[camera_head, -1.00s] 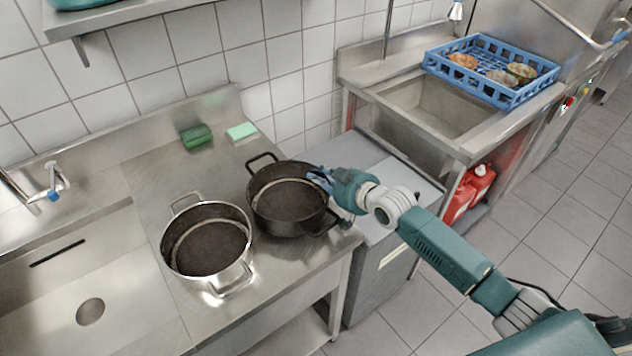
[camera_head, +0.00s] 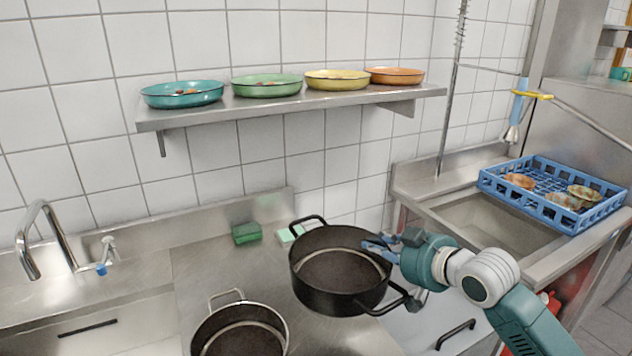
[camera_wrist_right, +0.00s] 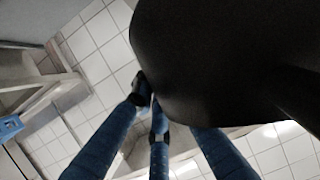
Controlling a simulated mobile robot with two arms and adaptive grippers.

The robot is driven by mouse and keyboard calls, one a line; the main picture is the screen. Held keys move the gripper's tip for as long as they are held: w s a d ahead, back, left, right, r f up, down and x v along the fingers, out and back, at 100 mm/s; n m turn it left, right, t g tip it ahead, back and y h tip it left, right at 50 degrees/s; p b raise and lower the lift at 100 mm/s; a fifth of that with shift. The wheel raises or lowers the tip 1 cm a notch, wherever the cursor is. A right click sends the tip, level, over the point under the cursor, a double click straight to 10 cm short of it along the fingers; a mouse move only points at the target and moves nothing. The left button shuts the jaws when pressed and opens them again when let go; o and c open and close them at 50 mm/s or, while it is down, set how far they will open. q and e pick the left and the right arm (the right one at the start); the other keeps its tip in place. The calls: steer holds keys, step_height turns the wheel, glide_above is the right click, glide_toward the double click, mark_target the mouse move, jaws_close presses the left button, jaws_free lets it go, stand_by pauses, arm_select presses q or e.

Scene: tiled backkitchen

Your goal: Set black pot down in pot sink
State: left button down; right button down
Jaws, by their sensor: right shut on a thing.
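The black pot (camera_head: 322,300), with two side handles, is held upright and looks raised a little above the steel counter. My right gripper (camera_head: 380,250) is shut on the right side of its rim. In the right wrist view the pot's dark wall (camera_wrist_right: 210,60) fills the upper right, and my blue fingers (camera_wrist_right: 160,125) reach up to its edge. A steel sink basin (camera_head: 85,343) with a tap shows partly at the lower left. Another sink basin (camera_head: 480,222) is at the right, partly under a blue crate. I cannot tell which is the pot sink. My left gripper is out of view.
A steel pot (camera_head: 240,335) stands on the counter (camera_head: 205,270) beside the black pot. A green sponge (camera_head: 246,233) and a pale sponge (camera_head: 288,235) lie behind. A wall shelf (camera_head: 290,107) holds several coloured dishes. The blue crate (camera_head: 560,213) holds bowls.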

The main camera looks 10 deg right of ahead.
steer(key=s+f+n+g+y, duration=0.2)
steer(key=s+n, duration=0.1)
steer(key=s, duration=0.9)
steer(key=s+a+f+n+g+y+b, duration=0.1)
steer(key=s+f+n+g+y, duration=0.1)
steer(key=s, duration=1.1)
steer(key=shift+f+n+y+b, duration=0.15)
steer(key=shift+n+y+b, duration=0.15)
steer(key=shift+n+y, duration=0.35)
steer(key=shift+w, duration=0.1)
steer(key=shift+a+f, duration=0.15)
